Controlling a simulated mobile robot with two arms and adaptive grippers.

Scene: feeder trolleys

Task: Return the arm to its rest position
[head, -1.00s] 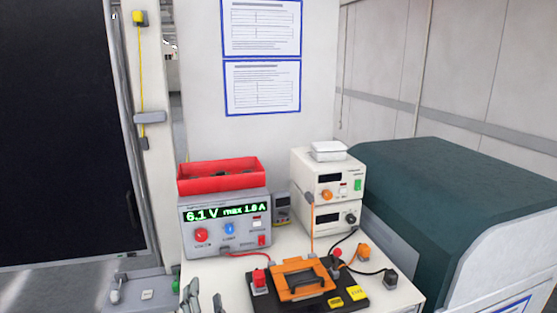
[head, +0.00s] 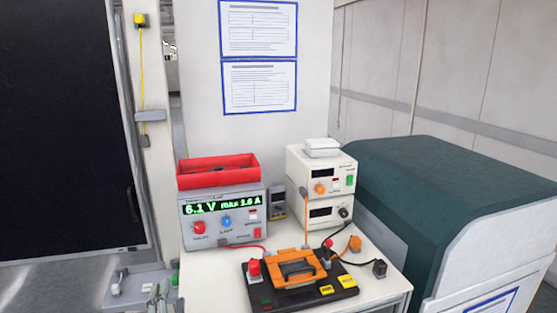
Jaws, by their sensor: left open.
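My left gripper (head: 163,298) shows only in part at the bottom edge of the head view, left of the table's front corner. Its fingers are apart and nothing shows between them. The rest of the left arm is out of the picture. My right gripper is not in the head view.
A white table (head: 210,285) holds a power supply (head: 222,215) reading 6.1 V, a red bin (head: 217,172) on top, stacked white instruments (head: 321,185) and an orange fixture (head: 285,269) on a black board (head: 330,291) with cables. A dark green-topped cabinet (head: 440,190) stands at right.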

